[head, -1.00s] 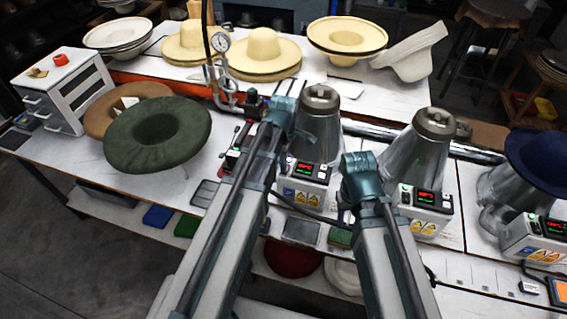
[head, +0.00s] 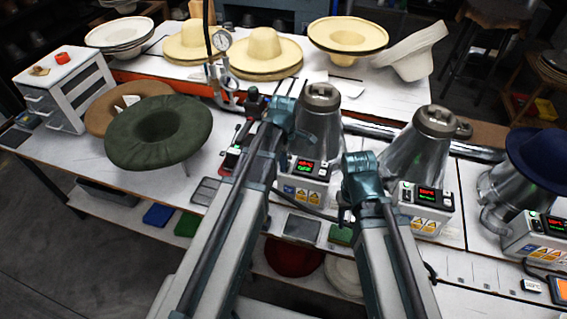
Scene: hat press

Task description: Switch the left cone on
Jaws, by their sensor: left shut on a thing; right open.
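The left cone (head: 320,125) is a grey metal cone with a knobbed top. Its white control box (head: 303,185) carries a small display (head: 303,167) with red and green lights and yellow warning labels. My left gripper (head: 288,92) is just left of the cone's upper part, with its dark fingers pointing away from me. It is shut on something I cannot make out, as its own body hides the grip. My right gripper (head: 352,200) is open, to the right of the control box; its wrist hides most of its fingers.
A middle cone (head: 425,140) and a right cone (head: 505,195) under a navy hat (head: 542,158) stand to the right. A green hat (head: 158,132) lies at left. A pressure gauge (head: 221,40) and pipes rise behind my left gripper. Straw hats (head: 265,55) lie at the back.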

